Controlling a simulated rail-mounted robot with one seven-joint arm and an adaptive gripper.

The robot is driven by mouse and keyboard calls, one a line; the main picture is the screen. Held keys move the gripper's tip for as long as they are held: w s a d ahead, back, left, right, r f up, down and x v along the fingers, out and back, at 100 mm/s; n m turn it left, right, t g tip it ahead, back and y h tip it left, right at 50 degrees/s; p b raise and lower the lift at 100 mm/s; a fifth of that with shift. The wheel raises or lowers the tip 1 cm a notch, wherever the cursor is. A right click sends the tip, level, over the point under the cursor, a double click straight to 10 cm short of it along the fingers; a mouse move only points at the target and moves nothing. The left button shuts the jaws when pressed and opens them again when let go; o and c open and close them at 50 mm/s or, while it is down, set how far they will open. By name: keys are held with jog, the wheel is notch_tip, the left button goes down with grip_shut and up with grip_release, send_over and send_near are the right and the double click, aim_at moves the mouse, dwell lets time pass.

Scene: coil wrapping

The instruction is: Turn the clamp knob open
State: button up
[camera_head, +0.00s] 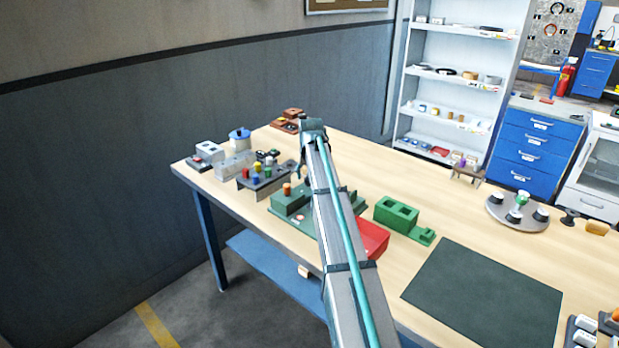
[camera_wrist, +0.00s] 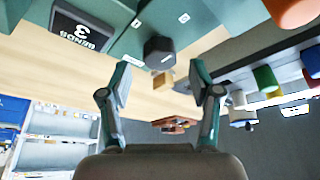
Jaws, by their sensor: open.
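The green machine (camera_head: 290,222) stands on the wooden table, partly hidden behind my arm. In the wrist view its green body (camera_wrist: 205,15) fills the top. A dark faceted knob (camera_wrist: 159,50), which looks like the clamp knob, sticks out from it. My gripper (camera_wrist: 163,82) is open, its two fingers spread below the knob in the picture, with the knob showing above the gap. I see no finger touching it. An orange knob (camera_wrist: 290,10) is at the upper right; it also shows in the head view (camera_head: 287,188). The head view hides my fingers.
Coloured pegs in a holder (camera_head: 262,178) stand left of the machine. A red tray (camera_head: 372,238) and a green block (camera_head: 397,214) are to the right. A dark mat (camera_head: 484,297) lies clear at the front right.

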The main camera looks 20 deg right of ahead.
jog(key=v, duration=0.9)
jog(key=shift+s+r, duration=0.15)
jog(key=shift+r, duration=0.05)
jog(key=shift+a, duration=0.1)
